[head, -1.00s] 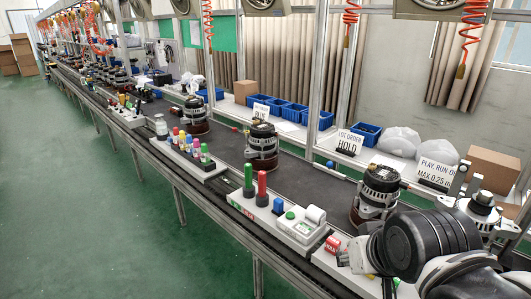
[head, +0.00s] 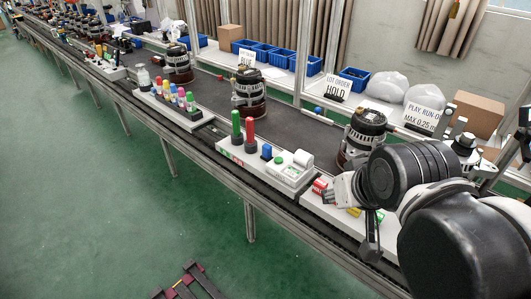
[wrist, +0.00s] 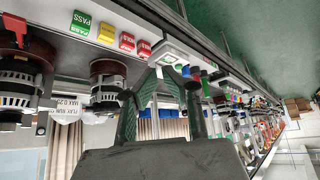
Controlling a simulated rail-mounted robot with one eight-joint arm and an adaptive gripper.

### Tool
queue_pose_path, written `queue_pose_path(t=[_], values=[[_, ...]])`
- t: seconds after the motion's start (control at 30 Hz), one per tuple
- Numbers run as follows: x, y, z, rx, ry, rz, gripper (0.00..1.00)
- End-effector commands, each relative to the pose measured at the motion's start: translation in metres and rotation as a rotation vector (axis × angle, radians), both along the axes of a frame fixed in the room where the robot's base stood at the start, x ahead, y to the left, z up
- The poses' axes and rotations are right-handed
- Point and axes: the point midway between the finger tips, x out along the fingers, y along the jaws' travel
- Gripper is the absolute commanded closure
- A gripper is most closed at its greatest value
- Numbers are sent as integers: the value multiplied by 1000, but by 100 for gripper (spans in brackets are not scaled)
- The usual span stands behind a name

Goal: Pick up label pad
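Several small label pads sit in a row on the white bench strip. In the wrist view, which is upside down, they are a green PASS pad (wrist: 81,22), a yellow pad (wrist: 106,33), a red pad (wrist: 127,41) and another red pad (wrist: 144,49). In the head view a red pad (head: 320,185) and a yellow pad (head: 354,211) show beside my arm, which hides part of the row. My gripper (wrist: 160,80) has its two fingers apart with nothing seen between them. It is near the row, apart from the pads. Which pad is meant cannot be told.
A white device with a green button (head: 292,168) stands left of the pads, with red and green cylinders (head: 243,130) beyond. An alternator (head: 361,138) stands on the dark belt (head: 300,126) behind the pads. A dark frame (head: 186,284) lies on the floor.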

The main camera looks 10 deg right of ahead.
Motion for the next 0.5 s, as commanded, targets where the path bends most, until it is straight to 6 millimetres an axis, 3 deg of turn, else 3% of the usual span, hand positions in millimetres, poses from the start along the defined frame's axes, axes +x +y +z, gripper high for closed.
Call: queue_pose_path(t=[0.03,0.23,0.5], values=[[0,0,0,0,0,0,85],[0,0,0,0,0,0,59],[1,0,0,0,1,1,57]])
